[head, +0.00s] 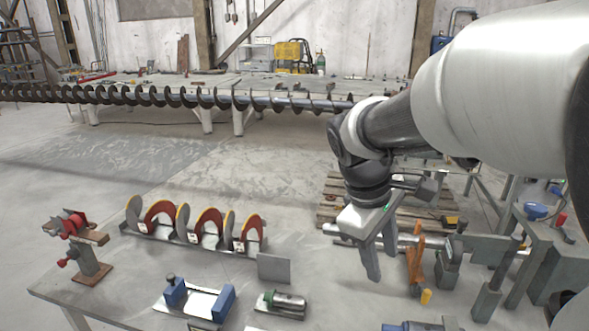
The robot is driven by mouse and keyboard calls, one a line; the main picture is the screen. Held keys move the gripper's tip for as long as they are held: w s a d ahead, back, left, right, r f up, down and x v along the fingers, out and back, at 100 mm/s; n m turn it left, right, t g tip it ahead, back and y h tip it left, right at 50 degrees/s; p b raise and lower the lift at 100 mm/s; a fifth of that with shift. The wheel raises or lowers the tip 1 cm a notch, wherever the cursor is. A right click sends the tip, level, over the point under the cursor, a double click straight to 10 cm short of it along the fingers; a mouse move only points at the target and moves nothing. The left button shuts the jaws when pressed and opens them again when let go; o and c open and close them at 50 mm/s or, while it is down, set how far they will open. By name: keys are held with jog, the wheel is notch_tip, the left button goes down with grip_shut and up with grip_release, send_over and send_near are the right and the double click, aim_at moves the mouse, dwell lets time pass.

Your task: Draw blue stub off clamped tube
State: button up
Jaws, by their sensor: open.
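My gripper (381,262) is open and points down over the right part of the workbench. A silver tube (342,231) lies level behind its fingers, and the fingers hide part of it. I cannot tell whether they touch it. To the right, grey clamp blocks (448,264) stand near the tube's line, with an orange clamp-like tool (415,262) in front. I cannot make out a blue stub on this tube; the fingers may hide it. A blue part (412,327) is cut off by the bottom edge, so its shape is unclear.
A blue-ended fixture (222,303) and a silver cylinder with a green end (289,301) lie on the bench. Red and yellow-edged discs (206,224) stand in a rack behind. A blue knob (536,210) and metal frames crowd the right.

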aim_at(390, 328)
jog(key=w+d+f+n+g+h+b, duration=0.15)
jog(key=w+f+n+b, duration=0.4)
jog(key=f, duration=0.75)
jog(key=shift+n+g+y, duration=0.25)
jog(key=shift+g+y, duration=0.1)
jog(key=shift+g, duration=0.1)
jog(key=x, duration=0.5)
jog(key=w+b+x, duration=0.1)
jog(key=x, duration=0.5)
jog(key=b+x, duration=0.1)
jog(key=x, duration=0.5)
jog(key=shift+w+d, duration=0.3)
grip_shut()
jog(key=shift+r, duration=0.2)
jog(key=shift+w+a+p, duration=0.1)
jog(key=shift+w+a, duration=0.4)
jog(key=shift+a, duration=1.25)
jog(key=shift+w+a+p, duration=0.1)
jog(key=shift+w+a, duration=0.45)
jog(key=shift+a, duration=1.2)
jog(key=shift+w+a+p, duration=0.1)
jog(key=shift+w+a, duration=0.4)
jog(key=shift+a, duration=1.25)
